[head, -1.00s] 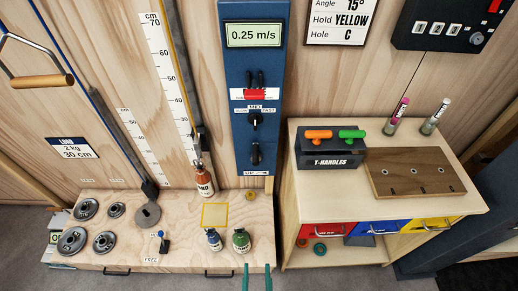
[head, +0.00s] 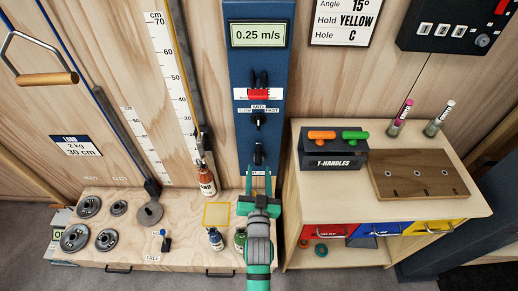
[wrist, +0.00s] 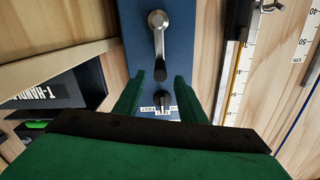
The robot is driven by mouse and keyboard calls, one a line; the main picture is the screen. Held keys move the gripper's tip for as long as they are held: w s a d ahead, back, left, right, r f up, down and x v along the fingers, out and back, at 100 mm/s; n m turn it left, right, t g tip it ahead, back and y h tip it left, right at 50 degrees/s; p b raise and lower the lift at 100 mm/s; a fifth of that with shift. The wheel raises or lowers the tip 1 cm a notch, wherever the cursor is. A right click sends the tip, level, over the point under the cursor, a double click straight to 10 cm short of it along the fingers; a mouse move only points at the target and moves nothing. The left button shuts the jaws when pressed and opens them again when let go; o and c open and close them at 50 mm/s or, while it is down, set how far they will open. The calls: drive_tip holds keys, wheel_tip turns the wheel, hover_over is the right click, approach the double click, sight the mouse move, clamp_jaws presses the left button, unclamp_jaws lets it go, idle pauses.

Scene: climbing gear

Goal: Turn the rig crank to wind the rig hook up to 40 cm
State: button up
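The rig crank (head: 258,154) is on the lower part of the blue panel (head: 241,75). In the wrist view the crank (wrist: 158,20) has a silver arm and a dark handle (wrist: 160,72). My gripper (head: 260,178) is open and empty, just below and in front of the crank. In the wrist view its green fingers (wrist: 155,95) are spread, with the handle showing between and beyond their tips, apart from them. A dark carriage (head: 203,139) is low on the rail beside the tall cm scale (head: 175,75). The rig hook itself is hard to make out there.
A red-brown bottle (head: 206,181) is below the carriage. A speed knob (head: 258,121) and red switch (head: 258,95) are above the crank. Weight discs (head: 75,237) and small bottles (head: 215,239) are on the low platform. The T-handles box (head: 333,155) is on the right cabinet.

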sight(258, 146)
drive_tip(key=w, duration=1.1)
drive_tip(key=shift+c, duration=0.6)
clamp_jaws()
